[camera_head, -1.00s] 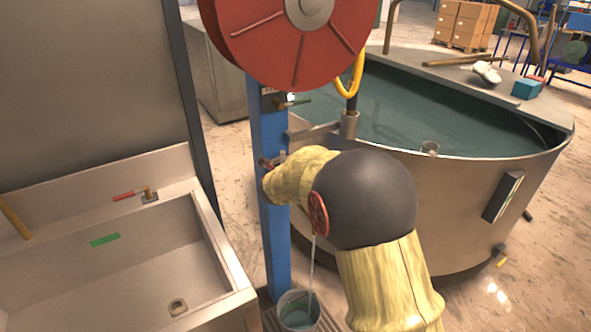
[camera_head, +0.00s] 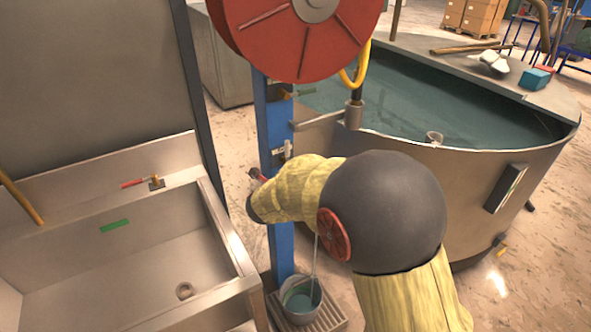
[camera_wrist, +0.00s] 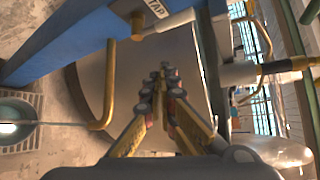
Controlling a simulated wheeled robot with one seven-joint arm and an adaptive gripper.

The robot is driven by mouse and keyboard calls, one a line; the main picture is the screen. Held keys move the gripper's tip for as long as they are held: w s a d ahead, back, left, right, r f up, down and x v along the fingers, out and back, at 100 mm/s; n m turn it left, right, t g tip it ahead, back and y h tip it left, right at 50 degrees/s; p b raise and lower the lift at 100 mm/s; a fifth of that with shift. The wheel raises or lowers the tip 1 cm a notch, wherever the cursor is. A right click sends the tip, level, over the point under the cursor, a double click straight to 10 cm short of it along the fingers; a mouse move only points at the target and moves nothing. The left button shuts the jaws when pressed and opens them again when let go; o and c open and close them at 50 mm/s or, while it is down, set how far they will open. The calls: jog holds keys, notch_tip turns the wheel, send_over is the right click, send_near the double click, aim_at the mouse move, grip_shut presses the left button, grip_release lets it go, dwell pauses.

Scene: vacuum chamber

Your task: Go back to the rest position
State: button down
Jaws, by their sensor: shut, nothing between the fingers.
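My arm, in a yellow cover with a dark round joint, reaches left across the head view toward the blue post (camera_head: 272,130). Its end is at the post, and my gripper (camera_head: 258,176) is small and partly hidden there. In the wrist view my gripper (camera_wrist: 165,78) shows its two fingers together with nothing between them. The post crosses the upper left of that view, with a label reading TAP (camera_wrist: 157,8) and a bent yellow pipe (camera_wrist: 107,90) near the fingers. I cannot tell whether the fingers touch anything.
A steel sink (camera_head: 110,265) stands at left. A red hose reel (camera_head: 305,35) hangs on the post. A thin stream falls toward a bucket (camera_head: 300,312) on a grate at its foot. A large round tank (camera_head: 470,175) of dark liquid fills the right, close behind my arm.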

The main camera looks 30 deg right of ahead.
dwell(0.3)
jog(key=w+a+f+n+y, duration=0.1)
jog(key=a+f+n+y, duration=0.6)
jog(key=a+n, duration=0.35)
jog(key=s+a+r+n+g+y, duration=0.2)
jog(key=s+a+n+y, duration=0.3)
jog(key=s+a+n, duration=0.6)
jog(key=s+r+n+g, duration=0.1)
jog(key=s+r+n, duration=0.15)
jog(key=s, duration=0.45)
jog(key=s+r+n+g+h, duration=0.1)
jog(key=s+r+n, duration=0.1)
jog(key=s+n, duration=0.3)
jog(key=s+r+n+g, duration=0.1)
jog(key=s+r+n, duration=0.15)
jog(key=s, duration=0.55)
jog(key=shift+t+h, duration=0.3)
jog(key=shift+t, duration=0.5)
jog(key=r, duration=0.1)
jog(key=s+r, duration=0.1)
jog(key=r, duration=0.3)
jog(key=shift+s+a+r, duration=0.2)
jog(key=shift+a+r, duration=0.05)
